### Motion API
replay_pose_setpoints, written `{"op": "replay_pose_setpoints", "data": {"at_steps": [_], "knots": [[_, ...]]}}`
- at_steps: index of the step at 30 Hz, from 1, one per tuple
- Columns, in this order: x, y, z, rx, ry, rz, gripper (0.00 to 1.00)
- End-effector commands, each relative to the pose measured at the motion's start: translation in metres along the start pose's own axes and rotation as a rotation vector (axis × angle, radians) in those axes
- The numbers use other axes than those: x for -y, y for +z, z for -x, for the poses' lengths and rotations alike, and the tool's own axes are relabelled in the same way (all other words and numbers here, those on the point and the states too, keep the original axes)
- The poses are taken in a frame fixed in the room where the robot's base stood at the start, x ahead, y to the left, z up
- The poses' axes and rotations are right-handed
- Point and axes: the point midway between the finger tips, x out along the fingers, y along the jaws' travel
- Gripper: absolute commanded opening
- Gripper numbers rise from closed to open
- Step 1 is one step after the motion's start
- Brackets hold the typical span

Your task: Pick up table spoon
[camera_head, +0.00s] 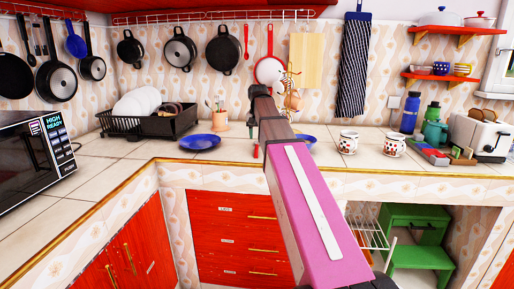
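I cannot pick out a table spoon with certainty. A small holder (219,123) on the back counter has several thin utensils standing in it, too small to tell apart. A red spoon-like utensil (246,42) hangs on the back wall. My pink and brown arm reaches up through the middle of the view over the counter. My gripper is mostly hidden behind the arm; only small dark and red parts show at the arm's left edge, between the holder and the arm. Whether it is open or shut does not show.
A blue plate (200,142) lies left of my arm; another blue plate (308,139) is partly hidden behind it. A black dish rack (148,124), two patterned cups (348,143) and a toaster (480,134) stand on the counter (110,147). Pans (180,50) hang above.

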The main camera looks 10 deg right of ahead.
Motion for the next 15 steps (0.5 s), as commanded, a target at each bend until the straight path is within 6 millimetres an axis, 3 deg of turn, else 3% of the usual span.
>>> {"op": "replay_pose_setpoints", "data": {"at_steps": [8, 15], "knots": [[0.002, -0.001, -0.018, 0.001, 0.0, 0.0, 0.48], [0.006, -0.005, -0.047, 0.002, 0.0, 0.0, 0.48]]}}
